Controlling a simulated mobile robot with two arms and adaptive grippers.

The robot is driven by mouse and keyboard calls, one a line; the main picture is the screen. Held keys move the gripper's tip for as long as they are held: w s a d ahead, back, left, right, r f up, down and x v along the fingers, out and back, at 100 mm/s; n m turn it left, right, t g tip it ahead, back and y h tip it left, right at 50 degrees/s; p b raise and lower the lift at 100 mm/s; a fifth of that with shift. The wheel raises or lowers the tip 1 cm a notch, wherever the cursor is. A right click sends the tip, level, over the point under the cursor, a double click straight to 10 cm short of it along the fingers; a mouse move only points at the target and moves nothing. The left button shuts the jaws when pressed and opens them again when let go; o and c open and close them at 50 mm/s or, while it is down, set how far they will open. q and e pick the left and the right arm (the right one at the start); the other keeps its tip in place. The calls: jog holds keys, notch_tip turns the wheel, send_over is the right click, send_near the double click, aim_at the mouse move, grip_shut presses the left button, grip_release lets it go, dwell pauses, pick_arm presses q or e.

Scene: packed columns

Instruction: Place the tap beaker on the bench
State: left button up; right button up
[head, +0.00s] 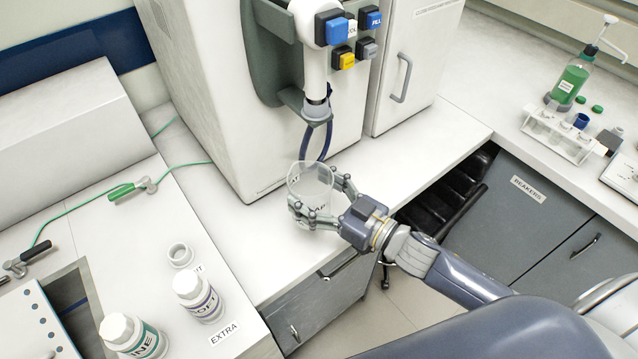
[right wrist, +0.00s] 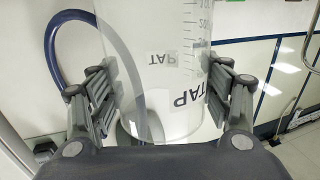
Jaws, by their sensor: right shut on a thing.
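The tap beaker (head: 308,183) is a clear glass beaker with a black TAP label. My right gripper (head: 318,208) is shut on it, with fingers on both sides. In the right wrist view the beaker (right wrist: 165,75) stands between the two finger pads, and its label and scale marks show. The beaker is below the dispenser's nozzle, over or on the white bench (head: 262,235); I cannot tell whether its base touches the surface. It looks upright or slightly tilted. My left gripper is not in view.
The water dispenser (head: 315,80) with coloured buttons and a dark blue hose (head: 320,140) is just behind the beaker. White bottles (head: 198,295) stand at the lower left. A test-tube rack (head: 562,135) and green bottle (head: 570,84) stand on the right bench. Bench left of the beaker is clear.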

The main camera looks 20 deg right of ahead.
aim_at(319, 190)
jog(key=w+d, duration=0.2)
jog(key=w, duration=0.1)
jog(key=shift+f+p, duration=0.2)
jog(key=shift+p, duration=0.15)
notch_tip(319, 190, down, 3)
jog(key=shift+s+f, duration=0.1)
jog(key=shift+f, duration=0.1)
jog(key=shift+f, duration=0.25)
jog(key=o, duration=1)
jog(key=shift+r, duration=0.1)
jog(key=shift+o, duration=0.2)
jog(key=shift+s+r, duration=0.1)
jog(key=shift+r, duration=0.05)
